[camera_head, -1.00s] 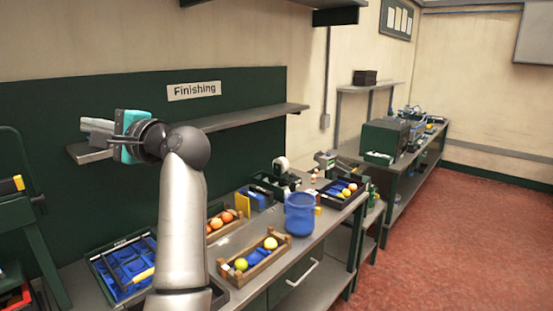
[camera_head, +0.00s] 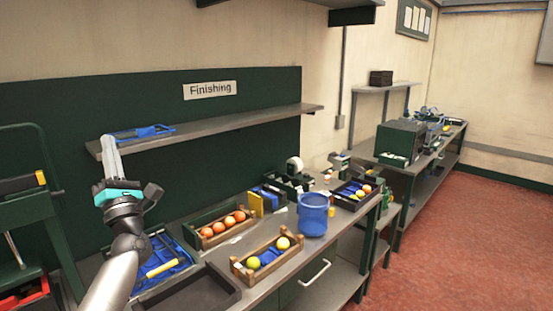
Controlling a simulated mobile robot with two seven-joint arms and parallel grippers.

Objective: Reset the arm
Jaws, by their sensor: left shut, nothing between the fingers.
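My left arm comes in from the lower left, and its left gripper (camera_head: 110,146) points up in front of the green back panel, near the left end of the wall shelf. Its fingers are together and hold nothing. A wooden crate with several oranges (camera_head: 205,243) stands on the bench right of the arm. A second wooden crate (camera_head: 262,272) in front of it holds yellow-green and yellow fruit on a blue lining. A blue tray with a tool (camera_head: 160,268) lies behind my arm, partly hidden by it. My right gripper is not in view.
A blue bucket (camera_head: 313,216) stands at the bench's front edge. A dark tray (camera_head: 196,297) lies nearest me. A dark box with fruit (camera_head: 356,194) is farther right. The wall shelf (camera_head: 235,123) carries a blue item. The red floor at right is clear.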

